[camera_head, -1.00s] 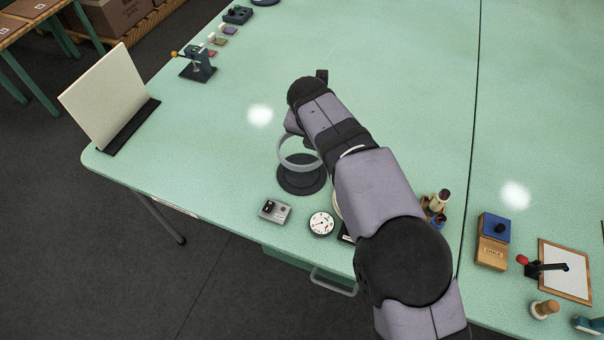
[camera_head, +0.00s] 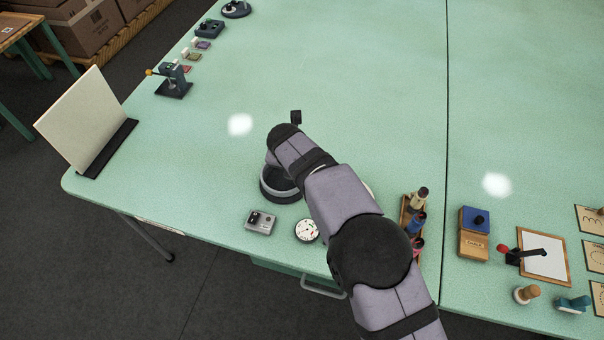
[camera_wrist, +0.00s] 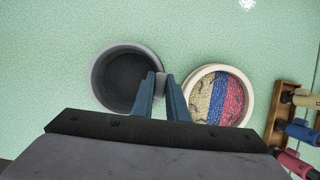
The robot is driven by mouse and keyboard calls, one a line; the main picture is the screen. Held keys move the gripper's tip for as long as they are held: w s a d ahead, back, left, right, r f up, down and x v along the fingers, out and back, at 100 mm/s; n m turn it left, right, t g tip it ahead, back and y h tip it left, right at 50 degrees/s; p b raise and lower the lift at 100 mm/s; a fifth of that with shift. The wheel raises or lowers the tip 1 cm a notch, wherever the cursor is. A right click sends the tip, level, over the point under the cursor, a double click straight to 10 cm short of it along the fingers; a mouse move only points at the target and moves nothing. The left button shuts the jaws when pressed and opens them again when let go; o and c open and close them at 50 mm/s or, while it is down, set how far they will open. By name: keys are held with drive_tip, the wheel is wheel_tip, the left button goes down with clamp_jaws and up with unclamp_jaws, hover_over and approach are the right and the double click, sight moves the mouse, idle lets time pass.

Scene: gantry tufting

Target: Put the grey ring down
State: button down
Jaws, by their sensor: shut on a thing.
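The grey ring (camera_wrist: 96,94) shows in the wrist view around a dark round pad, and its right wall is between my fingertips. In the head view the grey ring (camera_head: 268,192) sits low over the round dark pad (camera_head: 290,199), partly hidden by my arm. I cannot tell whether it touches the pad. My gripper (camera_wrist: 160,84) is shut on the ring's rim in the wrist view. In the head view my arm hides the gripper.
A white hoop with striped tufting (camera_wrist: 220,95) stands close right of my fingers. A wooden rack of spools (camera_wrist: 296,125) is farther right. A grey box (camera_head: 261,222) and a dial (camera_head: 306,230) lie near the front edge.

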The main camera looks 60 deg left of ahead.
drive_tip(key=shift+f, duration=1.1)
drive_tip(key=shift+f, duration=0.15)
drive_tip(key=c, duration=1.7)
unclamp_jaws()
drive_tip(key=shift+c, duration=0.2)
drive_tip(key=shift+r, duration=0.25)
drive_tip(key=b+v, duration=0.2)
drive_tip(key=v, duration=1)
drive_tip(key=shift+f, duration=0.1)
